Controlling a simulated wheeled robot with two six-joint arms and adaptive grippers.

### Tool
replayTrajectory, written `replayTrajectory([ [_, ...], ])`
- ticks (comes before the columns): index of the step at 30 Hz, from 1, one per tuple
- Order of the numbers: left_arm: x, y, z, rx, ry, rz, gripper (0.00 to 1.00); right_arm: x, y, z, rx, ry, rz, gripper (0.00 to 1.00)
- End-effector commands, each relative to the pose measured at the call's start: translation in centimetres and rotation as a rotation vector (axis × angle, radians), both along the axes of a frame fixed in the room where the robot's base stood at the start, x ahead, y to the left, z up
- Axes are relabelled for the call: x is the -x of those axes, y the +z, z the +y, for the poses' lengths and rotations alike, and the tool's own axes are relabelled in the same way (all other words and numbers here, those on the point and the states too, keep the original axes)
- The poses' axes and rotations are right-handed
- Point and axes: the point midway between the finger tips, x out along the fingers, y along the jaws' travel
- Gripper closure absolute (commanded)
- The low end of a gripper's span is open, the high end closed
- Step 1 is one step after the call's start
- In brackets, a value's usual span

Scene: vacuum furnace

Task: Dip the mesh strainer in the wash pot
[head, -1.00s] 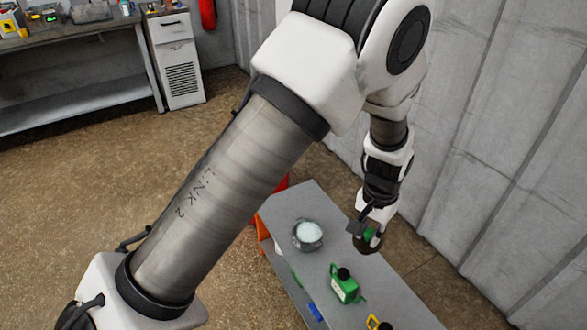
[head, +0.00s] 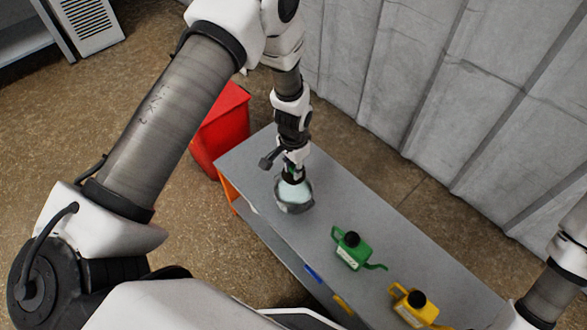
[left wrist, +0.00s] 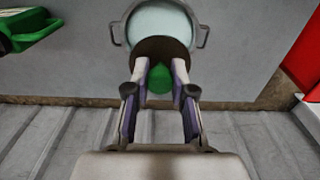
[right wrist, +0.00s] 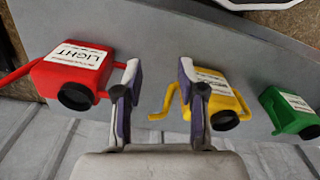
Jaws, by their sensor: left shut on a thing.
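The wash pot (head: 296,208) is a round metal pot with two side handles and pale liquid, standing on the grey bench. It also shows in the left wrist view (left wrist: 163,22). My left gripper (head: 292,172) is right over the pot. In the left wrist view it is shut on the green handle of the mesh strainer (left wrist: 160,78). The strainer's brown round part overlaps the pot's near edge there; I cannot tell whether it touches the liquid. My right gripper (right wrist: 160,75) is open and empty, near a red can and a yellow can.
The grey bench (head: 350,205) also bears a green can (head: 352,250) and a yellow can (head: 414,305). The right wrist view shows a red can (right wrist: 75,72) labelled LIGHT. A red bin (head: 221,130) stands beyond the bench's far end. A ribbed wall (head: 440,110) runs along the right.

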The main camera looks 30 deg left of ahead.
Motion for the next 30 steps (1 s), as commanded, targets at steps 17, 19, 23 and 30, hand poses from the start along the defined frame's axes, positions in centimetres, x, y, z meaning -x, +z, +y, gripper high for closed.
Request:
replayTrajectory([
  [17,0.0,-5.6,0.0,0.000,0.002,0.001,1.00,0.0,-4.4,0.0,0.000,0.001,0.000,0.60],
  [19,0.0,-6.3,0.0,0.001,0.002,0.001,1.00,0.0,-4.8,0.0,0.000,0.001,0.000,0.60],
  [23,0.1,-7.6,0.0,0.000,0.002,0.002,1.00,0.0,-5.4,0.0,0.000,0.001,0.000,0.60],
  [30,0.0,-9.6,0.0,0.000,0.002,0.001,1.00,0.0,-6.5,0.0,0.000,0.001,0.000,0.60],
])
